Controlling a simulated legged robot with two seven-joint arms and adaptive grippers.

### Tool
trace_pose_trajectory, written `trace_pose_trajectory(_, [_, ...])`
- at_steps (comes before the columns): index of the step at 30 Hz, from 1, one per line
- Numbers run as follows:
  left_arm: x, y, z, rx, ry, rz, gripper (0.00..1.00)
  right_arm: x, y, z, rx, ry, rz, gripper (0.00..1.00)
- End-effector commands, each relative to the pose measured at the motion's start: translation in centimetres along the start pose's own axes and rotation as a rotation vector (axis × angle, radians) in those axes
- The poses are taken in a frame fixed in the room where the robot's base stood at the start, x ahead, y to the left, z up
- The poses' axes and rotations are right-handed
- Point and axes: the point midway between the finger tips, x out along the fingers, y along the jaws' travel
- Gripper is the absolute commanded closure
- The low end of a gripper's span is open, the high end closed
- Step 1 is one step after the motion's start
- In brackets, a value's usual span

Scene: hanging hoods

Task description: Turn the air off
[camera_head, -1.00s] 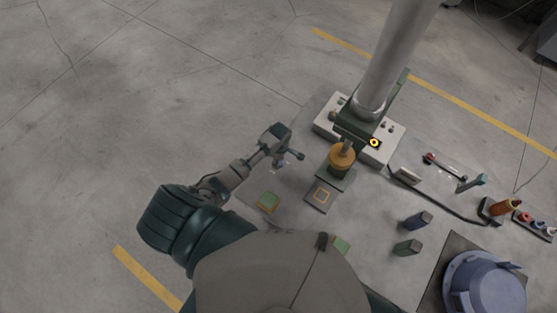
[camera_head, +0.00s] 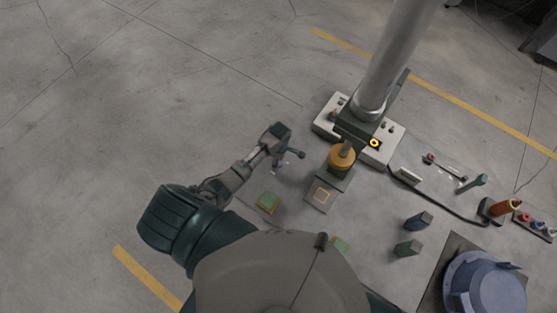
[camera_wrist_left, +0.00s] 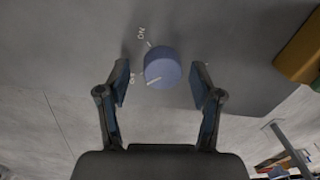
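A round blue-purple knob (camera_wrist_left: 162,67) sits on a grey panel (camera_wrist_left: 235,60) in the left wrist view. A white line on the knob points down-left. The label "ON" (camera_wrist_left: 140,33) is above it; a partly readable label (camera_wrist_left: 134,77) is at its left. My left gripper (camera_wrist_left: 160,82) is open, with one finger on each side of the knob and a gap to both. In the head view my left gripper (camera_head: 288,157) is over the table's left corner, and the knob is mostly hidden there. My right gripper is not in view.
A control box (camera_head: 330,115) with a yellow-ringed button (camera_head: 374,142) stands below a thick grey pipe (camera_head: 392,60). An orange cylinder (camera_head: 342,158) is right of my gripper. A large blue round object (camera_head: 485,285) is at lower right.

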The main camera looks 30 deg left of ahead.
Motion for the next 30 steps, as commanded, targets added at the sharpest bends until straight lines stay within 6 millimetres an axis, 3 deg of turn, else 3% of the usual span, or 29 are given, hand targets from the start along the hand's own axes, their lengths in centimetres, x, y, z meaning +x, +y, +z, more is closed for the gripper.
trace_pose_trajectory(8, [-1.0, 0.0, 0.1, 0.002, -0.001, 0.001, 0.35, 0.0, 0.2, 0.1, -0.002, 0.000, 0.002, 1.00])
trace_pose_trajectory(21, [-9.9, 0.2, 0.1, 0.001, -0.002, 0.002, 0.35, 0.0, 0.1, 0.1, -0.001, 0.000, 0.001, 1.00])
trace_pose_trajectory(30, [-11.9, 0.1, 0.0, 0.001, -0.001, -0.002, 0.35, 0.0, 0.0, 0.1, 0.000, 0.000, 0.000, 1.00])
